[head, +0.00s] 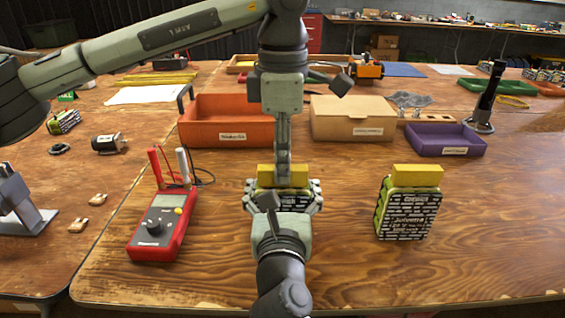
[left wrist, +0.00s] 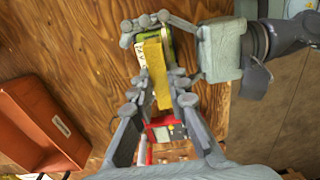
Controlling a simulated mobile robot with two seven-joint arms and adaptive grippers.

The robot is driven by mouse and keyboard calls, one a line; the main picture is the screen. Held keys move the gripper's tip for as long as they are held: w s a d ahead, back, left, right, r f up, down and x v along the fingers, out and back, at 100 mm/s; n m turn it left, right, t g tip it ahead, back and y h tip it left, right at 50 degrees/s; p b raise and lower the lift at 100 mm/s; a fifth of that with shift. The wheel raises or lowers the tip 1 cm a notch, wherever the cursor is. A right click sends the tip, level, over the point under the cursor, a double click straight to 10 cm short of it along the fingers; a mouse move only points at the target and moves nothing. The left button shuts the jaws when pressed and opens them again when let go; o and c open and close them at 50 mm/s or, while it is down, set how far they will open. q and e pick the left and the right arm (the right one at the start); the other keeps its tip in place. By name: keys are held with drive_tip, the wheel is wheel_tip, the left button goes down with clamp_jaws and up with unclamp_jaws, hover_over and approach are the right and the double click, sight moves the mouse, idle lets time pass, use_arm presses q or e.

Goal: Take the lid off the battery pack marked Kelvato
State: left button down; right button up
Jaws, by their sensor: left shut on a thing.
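A battery pack (head: 296,202) with a black-and-white brick-pattern label stands at the table's middle; its name is mostly covered by my grippers. Its yellow lid (head: 264,171) is on top; I cannot tell if there is a gap. My left gripper (head: 283,178) reaches down from above, shut on the lid, which also shows between its fingers in the left wrist view (left wrist: 154,60). My right gripper (head: 283,194) comes from the near side, its fingers against both sides of the pack body. A second pack (head: 407,215) with a yellow lid stands upright at right, its label reading like "Julvetto".
A red multimeter (head: 152,240) with probes stands left of the held pack. Behind are an orange bin (head: 205,132), a tan box (head: 352,118) and a purple tray (head: 446,139). The table between the two packs is clear.

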use_arm(q)
drive_tip(key=shift+r, duration=0.25)
idle(0.4)
drive_tip(key=shift+r, duration=0.85)
drive_tip(key=shift+r, duration=2.05)
use_arm(e)
drive_tip(key=shift+f, duration=0.1)
drive_tip(key=o, duration=1.8)
drive_tip(key=shift+s, duration=0.15)
